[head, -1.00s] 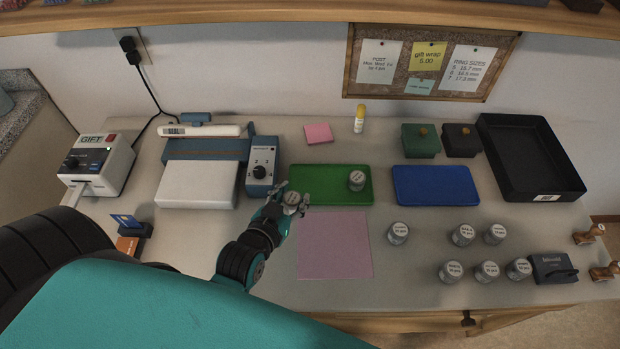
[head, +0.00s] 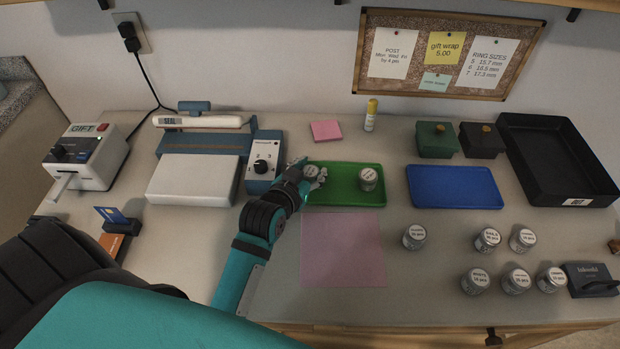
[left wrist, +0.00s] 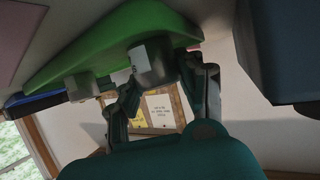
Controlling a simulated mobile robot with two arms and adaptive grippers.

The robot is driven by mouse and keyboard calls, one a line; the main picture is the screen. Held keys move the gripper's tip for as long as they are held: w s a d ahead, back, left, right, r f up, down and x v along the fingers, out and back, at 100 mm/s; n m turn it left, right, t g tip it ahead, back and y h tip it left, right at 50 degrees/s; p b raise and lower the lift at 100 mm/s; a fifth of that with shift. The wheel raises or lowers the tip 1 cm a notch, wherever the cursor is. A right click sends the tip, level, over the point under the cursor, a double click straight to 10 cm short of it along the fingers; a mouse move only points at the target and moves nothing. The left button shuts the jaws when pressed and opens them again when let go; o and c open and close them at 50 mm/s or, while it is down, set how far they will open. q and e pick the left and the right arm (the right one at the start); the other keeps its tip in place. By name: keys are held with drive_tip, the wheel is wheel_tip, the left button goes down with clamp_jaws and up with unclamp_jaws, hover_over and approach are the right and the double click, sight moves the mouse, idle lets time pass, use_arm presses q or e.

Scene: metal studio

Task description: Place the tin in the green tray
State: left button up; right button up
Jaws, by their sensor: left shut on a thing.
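The green tray (head: 345,198) lies on the counter, and it also shows in the left wrist view (left wrist: 110,45). My left gripper (head: 314,174) is at the tray's left end, shut on a small grey tin (head: 311,171). The held tin also shows between the fingers in the left wrist view (left wrist: 152,66). I cannot tell whether its base touches the tray floor. Another tin (head: 368,179) stands upright in the right part of the green tray. My right gripper is not in view.
A blue tray (head: 454,188) lies to the right, with several tins (head: 487,240) in front of it. A pink sheet (head: 342,248) lies before the green tray. A blue-grey sealing machine (head: 264,167) stands close to the left. A glue stick (head: 370,116) stands behind.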

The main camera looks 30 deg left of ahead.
use_arm(q)
drive_tip(key=shift+r, duration=0.1)
drive_tip(key=o, duration=1.1)
drive_tip(key=shift+o, duration=0.2)
